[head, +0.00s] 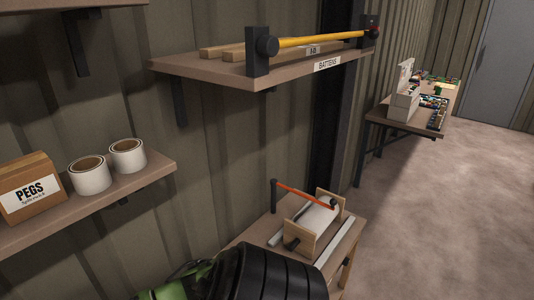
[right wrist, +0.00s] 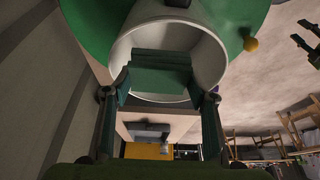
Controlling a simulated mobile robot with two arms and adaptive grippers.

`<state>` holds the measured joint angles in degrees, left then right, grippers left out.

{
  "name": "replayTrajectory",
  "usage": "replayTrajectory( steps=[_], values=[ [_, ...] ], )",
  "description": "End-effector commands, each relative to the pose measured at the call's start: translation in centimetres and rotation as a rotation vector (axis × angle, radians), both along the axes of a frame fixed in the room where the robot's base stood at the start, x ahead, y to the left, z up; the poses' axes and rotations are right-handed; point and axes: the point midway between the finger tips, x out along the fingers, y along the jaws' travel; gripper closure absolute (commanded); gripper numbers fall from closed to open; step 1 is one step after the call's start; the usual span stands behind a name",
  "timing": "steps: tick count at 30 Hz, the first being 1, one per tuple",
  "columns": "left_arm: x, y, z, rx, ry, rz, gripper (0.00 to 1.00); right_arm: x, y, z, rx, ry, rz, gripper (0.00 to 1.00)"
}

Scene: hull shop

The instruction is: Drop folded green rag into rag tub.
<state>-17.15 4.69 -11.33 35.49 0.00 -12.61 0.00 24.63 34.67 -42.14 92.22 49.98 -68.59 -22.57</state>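In the right wrist view, the folded green rag (right wrist: 160,72) sits between the two fingers of my right gripper (right wrist: 159,86), which touch its sides. The rag is in front of the mouth of a round white tub (right wrist: 207,52), overlapping its opening. I cannot tell whether any of the rag is inside the rim. At the right edge of this view, a dark two-pronged shape looks like my left gripper (right wrist: 305,34), its prongs apart and nothing between them. The head view shows neither gripper, rag nor tub clearly.
In the head view, a PEGS box (head: 32,190) and two white rolls (head: 108,167) stand on a wall shelf. A battens shelf (head: 215,72) juts out above a small table with a roll holder (head: 312,222). Open floor (head: 440,200) lies to the right.

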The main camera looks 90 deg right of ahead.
Motion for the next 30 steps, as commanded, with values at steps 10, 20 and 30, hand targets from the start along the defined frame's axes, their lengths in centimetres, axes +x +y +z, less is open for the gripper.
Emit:
replayTrajectory(
  steps=[10,20,30],
  values=[
    [0.0,-0.2,0.0,-0.003,-0.001,-0.002,0.62,0.0,0.0,0.0,0.000,0.000,0.000,0.28],
    [0.0,-0.3,0.0,-0.003,0.000,-0.002,0.62,-0.6,-1.2,3.1,-0.002,-0.005,0.001,0.28],
    [0.0,-0.2,0.0,-0.003,0.001,-0.001,0.62,-2.1,-3.3,9.4,-0.002,-0.003,0.001,0.28]
  ],
)
